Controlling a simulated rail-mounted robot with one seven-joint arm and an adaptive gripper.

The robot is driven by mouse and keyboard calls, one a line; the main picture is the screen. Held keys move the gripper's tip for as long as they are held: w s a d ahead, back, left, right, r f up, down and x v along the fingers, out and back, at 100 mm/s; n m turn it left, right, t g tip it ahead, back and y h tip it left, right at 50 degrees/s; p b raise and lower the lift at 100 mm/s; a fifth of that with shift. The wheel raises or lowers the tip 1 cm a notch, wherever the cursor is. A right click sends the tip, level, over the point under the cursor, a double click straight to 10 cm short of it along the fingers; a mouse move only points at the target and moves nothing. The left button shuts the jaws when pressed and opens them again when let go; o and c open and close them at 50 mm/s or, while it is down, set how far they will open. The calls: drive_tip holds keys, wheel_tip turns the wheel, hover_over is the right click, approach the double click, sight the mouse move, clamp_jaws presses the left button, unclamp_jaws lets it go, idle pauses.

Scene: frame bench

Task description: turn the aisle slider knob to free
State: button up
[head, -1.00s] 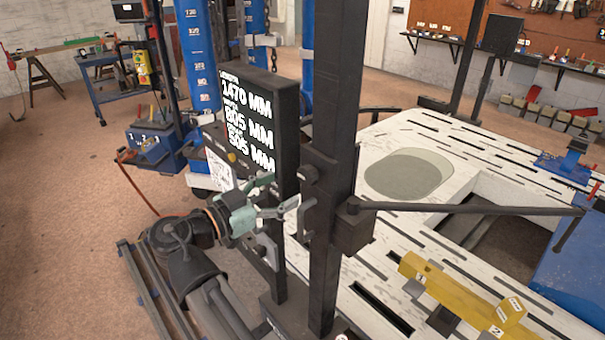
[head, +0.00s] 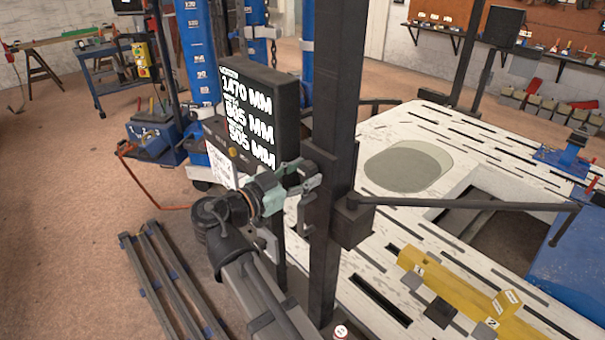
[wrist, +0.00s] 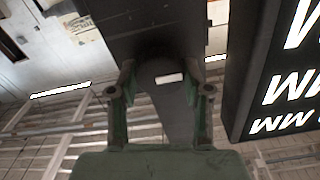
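The aisle slider knob is a dark, rounded piece with a small white mark, seen in the wrist view (wrist: 168,78). A tapered dark part runs from it towards my gripper. In the head view my gripper (head: 308,178) is at the dark upright post (head: 335,110), at the slider's height, and mostly covers the knob. In the wrist view its two green-grey fingers stand on either side of the knob, close to its edges. I cannot tell whether they touch it. The knob looks upright in the wrist view, with the post's dark face behind it.
A black display panel (head: 262,110) with white millimetre figures stands just left of the post, close to my gripper. A dark horizontal rod (head: 460,205) runs right from the slider block (head: 352,222). The slotted white bench (head: 385,265) with a yellow beam (head: 455,300) lies to the right.

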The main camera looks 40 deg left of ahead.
idle(0.4)
drive_tip(key=n+b, duration=0.1)
drive_tip(key=n, duration=0.2)
drive_tip(key=shift+n, duration=0.3)
drive_tip(key=n, duration=0.5)
drive_tip(key=shift+r+n, duration=0.1)
drive_tip(key=shift+n, duration=0.2)
drive_tip(key=n+p, duration=0.1)
drive_tip(key=n, duration=0.3)
drive_tip(key=shift+n+p, duration=1.25)
drive_tip(key=shift+n, duration=1.15)
drive_tip(key=o, duration=1.2)
drive_tip(key=shift+c, duration=0.2)
